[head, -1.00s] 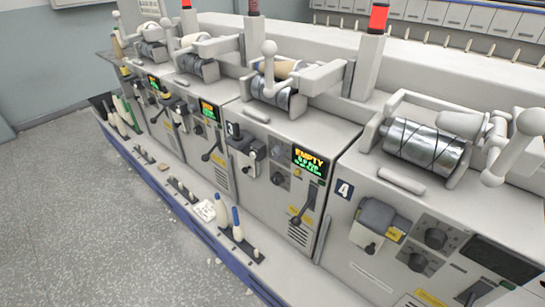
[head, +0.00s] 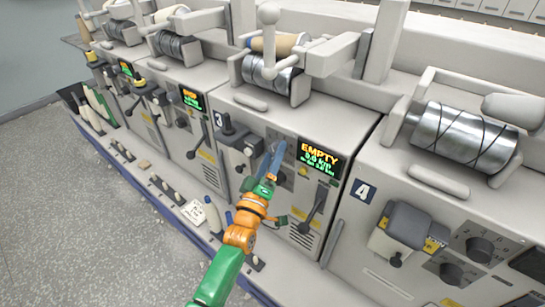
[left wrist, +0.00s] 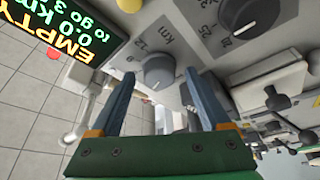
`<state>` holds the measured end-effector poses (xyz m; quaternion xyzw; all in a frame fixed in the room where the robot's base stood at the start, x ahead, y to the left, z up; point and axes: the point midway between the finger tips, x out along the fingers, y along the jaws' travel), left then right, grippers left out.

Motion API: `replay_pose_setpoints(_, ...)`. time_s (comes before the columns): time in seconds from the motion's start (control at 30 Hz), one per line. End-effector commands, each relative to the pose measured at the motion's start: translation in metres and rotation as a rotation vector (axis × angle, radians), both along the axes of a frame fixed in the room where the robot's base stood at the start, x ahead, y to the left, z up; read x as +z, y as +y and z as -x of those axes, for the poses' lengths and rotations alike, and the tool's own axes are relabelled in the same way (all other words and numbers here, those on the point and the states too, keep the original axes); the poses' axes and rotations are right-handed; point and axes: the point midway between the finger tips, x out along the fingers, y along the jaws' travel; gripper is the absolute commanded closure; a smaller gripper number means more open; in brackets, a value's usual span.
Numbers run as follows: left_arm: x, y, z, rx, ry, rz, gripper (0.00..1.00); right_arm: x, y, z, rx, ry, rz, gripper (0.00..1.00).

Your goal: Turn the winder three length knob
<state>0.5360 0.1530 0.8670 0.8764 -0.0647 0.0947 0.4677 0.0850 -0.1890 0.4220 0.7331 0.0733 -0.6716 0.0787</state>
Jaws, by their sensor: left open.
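Winder three (head: 236,104) carries a "3" plate and a lit display (head: 318,160) reading EMPTY, 0.0 km. My left gripper (head: 276,152) is in front of its panel, pointing at the knob area and hiding part of it. In the left wrist view a dark round knob (left wrist: 158,72), with a km marking beside it, lies between the two open fingers (left wrist: 158,78). I cannot tell whether the fingers touch it. A second dark knob (left wrist: 250,18), with numbers around it, is to the upper right, outside the fingers. My right gripper is not in view.
Winder four (head: 364,191) stands to the right with its own knobs (head: 480,250). A lever (head: 313,210) sticks out below the winder three display. A grey clamp-like part (head: 240,145) projects left of the gripper. The floor (head: 90,220) at left is clear.

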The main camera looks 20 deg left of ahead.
Motion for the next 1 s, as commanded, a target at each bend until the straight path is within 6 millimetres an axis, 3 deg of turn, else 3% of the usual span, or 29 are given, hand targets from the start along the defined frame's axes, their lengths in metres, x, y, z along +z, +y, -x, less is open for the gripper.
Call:
replay_pose_setpoints(0.1, 0.000, 0.000, 0.000, 0.000, 0.001, -0.001, 0.20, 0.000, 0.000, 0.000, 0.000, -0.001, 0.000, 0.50)
replay_pose_setpoints(0.13, 0.000, 0.000, 0.000, 0.000, 0.001, -0.001, 0.25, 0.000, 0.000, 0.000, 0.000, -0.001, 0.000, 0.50)
replay_pose_setpoints(0.4, -0.001, 0.000, 0.000, 0.000, 0.001, -0.001, 0.98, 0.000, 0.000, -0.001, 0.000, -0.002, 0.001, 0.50)
replay_pose_setpoints(0.77, -0.003, 0.001, 0.000, 0.001, -0.021, -0.059, 1.00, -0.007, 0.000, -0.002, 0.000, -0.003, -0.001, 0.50)
replay_pose_setpoints(1.0, -0.006, 0.001, 0.000, 0.000, -0.079, -0.222, 1.00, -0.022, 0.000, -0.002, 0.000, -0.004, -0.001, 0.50)
